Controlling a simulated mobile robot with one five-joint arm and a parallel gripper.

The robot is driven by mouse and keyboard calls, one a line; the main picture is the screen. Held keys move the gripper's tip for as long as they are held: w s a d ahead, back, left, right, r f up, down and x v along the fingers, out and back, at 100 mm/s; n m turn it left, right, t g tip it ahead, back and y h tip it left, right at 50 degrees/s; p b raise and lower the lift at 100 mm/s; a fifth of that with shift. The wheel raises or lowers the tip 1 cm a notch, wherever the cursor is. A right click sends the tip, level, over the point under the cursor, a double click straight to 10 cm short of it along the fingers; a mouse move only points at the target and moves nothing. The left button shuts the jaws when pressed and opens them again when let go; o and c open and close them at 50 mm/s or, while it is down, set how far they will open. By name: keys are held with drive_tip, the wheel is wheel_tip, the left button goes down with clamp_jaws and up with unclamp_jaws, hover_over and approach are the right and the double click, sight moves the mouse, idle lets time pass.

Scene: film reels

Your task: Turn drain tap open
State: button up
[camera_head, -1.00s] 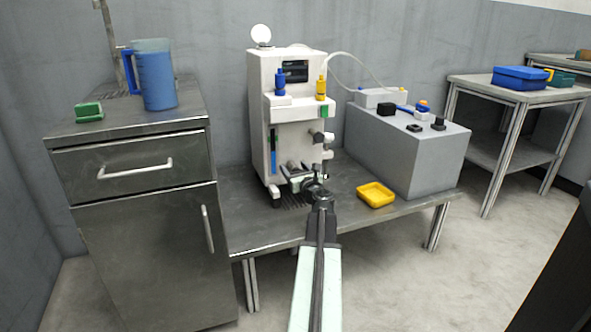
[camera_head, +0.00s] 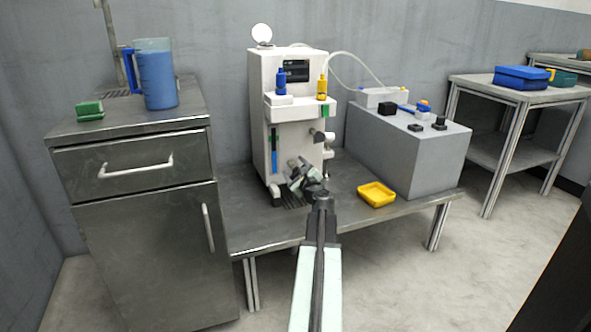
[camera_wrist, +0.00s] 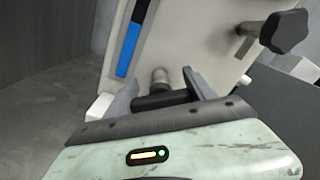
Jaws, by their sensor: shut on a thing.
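The drain tap (camera_wrist: 160,78) shows in the wrist view as a short metal stub low on the front of the white machine (camera_head: 262,130), with a dark bar-shaped handle (camera_wrist: 163,99) across its end. My gripper (camera_wrist: 165,90) has one finger on each side of this handle and is shut on it. The gripper is tilted relative to the machine. In the head view my gripper (camera_head: 300,176) is at the machine's lower front, and it hides the tap there. A blue level strip (camera_wrist: 129,48) is above the tap.
A black knob (camera_wrist: 285,32) sticks out to the right of the tap. A yellow tray (camera_head: 376,194) lies on the bench (camera_head: 270,237) to the right. A grey box (camera_head: 400,150) stands beside the machine. A steel cabinet (camera_head: 140,230) is at the left, carrying a blue jug (camera_head: 158,80).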

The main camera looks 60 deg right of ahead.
drive_tip(key=shift+s+d, duration=0.1)
drive_tip(key=shift+s, duration=0.05)
idle(0.3)
drive_tip(key=o, duration=1.4)
drive_tip(key=v, duration=0.7)
drive_tip(key=shift+s+a, duration=0.25)
drive_tip(key=shift+a, duration=0.1)
